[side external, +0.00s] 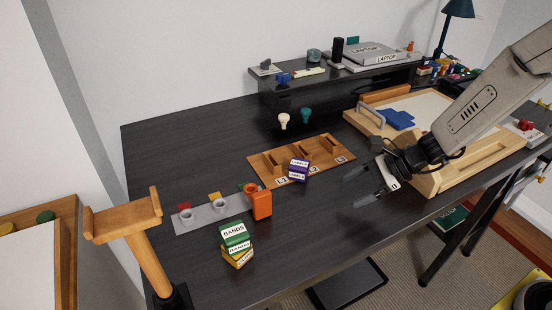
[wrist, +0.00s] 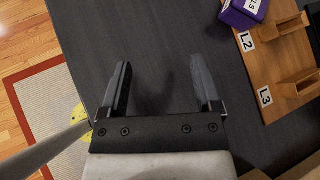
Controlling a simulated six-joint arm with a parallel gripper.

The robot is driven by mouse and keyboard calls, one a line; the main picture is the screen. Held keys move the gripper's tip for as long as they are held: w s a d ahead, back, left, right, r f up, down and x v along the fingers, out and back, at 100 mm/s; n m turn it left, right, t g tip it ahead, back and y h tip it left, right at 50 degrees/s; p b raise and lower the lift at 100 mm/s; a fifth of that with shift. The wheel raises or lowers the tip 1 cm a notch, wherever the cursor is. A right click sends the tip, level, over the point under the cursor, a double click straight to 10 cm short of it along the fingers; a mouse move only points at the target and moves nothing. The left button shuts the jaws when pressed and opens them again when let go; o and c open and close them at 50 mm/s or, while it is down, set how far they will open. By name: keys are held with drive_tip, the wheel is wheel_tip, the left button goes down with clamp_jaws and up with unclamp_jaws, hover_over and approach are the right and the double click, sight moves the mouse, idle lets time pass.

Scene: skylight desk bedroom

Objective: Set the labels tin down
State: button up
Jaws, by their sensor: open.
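The labels tin, a purple box with white label faces (side external: 298,170), sits tilted on the wooden board (side external: 263,173) with slots marked L1, L2 and L3, near the middle of the desk. In the wrist view the purple tin (wrist: 246,12) shows at the top right, cut off by the edge, beside the L2 mark. My gripper (side external: 358,187) is open and empty, over the dark desk to the right of the board. Its two fingers (wrist: 165,92) stand wide apart in the wrist view with only bare desk between them.
A green and yellow bands tin stack (side external: 237,245) and an orange block (side external: 261,204) stand at the front left, by a grey strip with pegs (side external: 205,214). A wooden tray (side external: 455,165) lies under my arm. A raised shelf (side external: 330,76) holds a laptop box. The back left desk is clear.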

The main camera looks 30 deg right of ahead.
drive_tip(key=s+d+n+g+h, duration=0.1)
drive_tip(key=s+n, duration=0.1)
drive_tip(key=n, duration=0.1)
drive_tip(key=s+d+n+g+h, duration=0.1)
drive_tip(key=s+n, duration=0.2)
drive_tip(key=s+d+n+g+h, duration=0.1)
drive_tip(key=s+n+h, duration=0.1)
drive_tip(key=s+n, duration=0.1)
drive_tip(key=shift+s+f+g, duration=0.15)
drive_tip(key=shift+f+g, duration=0.15)
drive_tip(key=shift+f, duration=0.05)
drive_tip(key=s+d+r+n+t+h, duration=0.1)
drive_tip(key=d+n+h, duration=0.4)
drive_tip(key=n, duration=0.6)
drive_tip(key=shift+s+d+r+t, duration=0.3)
drive_tip(key=shift+s+d+r, duration=0.25)
drive_tip(key=shift+s, duration=0.25)
